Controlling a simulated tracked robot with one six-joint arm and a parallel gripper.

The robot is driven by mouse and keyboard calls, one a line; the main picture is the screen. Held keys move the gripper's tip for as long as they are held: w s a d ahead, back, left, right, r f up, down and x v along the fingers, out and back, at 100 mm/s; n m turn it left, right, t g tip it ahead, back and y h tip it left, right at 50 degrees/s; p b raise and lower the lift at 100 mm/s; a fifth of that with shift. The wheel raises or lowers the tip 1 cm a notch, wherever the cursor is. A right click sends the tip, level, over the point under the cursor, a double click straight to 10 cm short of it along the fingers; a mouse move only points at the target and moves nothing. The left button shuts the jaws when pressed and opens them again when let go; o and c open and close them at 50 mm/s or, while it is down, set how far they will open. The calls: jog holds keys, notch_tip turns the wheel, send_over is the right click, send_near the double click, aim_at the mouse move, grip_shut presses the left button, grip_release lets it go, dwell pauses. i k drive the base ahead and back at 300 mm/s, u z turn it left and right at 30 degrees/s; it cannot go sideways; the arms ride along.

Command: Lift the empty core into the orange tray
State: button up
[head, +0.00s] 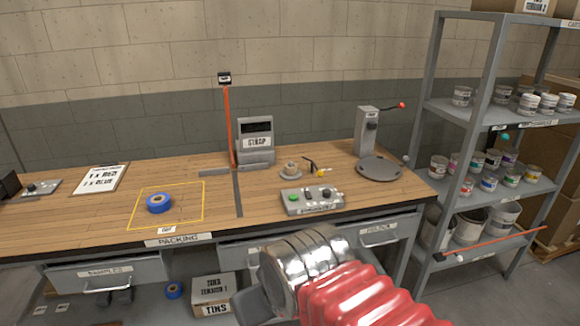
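No orange tray can be made out in the head view. No thing is clearly an empty core. A blue ring-shaped roll (159,203) lies flat on the bench inside a yellow outline. A small beige round piece (291,167) sits on a grey dish near the middle of the bench; I cannot tell what it is. My arm reaches in from the bottom right, in front of the bench. My gripper (256,304) shows only as a dark grey part at the arm's end, low in front of the drawers. Its fingers are not clear, nor whether it holds anything.
The wooden bench (110,205) carries a control box (312,201), a strap machine (256,142) and a grey press (368,132). A red upright post stands mid-bench. A shelf rack (432,106) with paint tins stands at the right. Another blue roll (174,291) lies below beside a box (212,294).

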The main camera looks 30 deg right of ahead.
aim_at(289, 172)
jog(key=i, duration=1.4)
jog(key=u, duration=0.05)
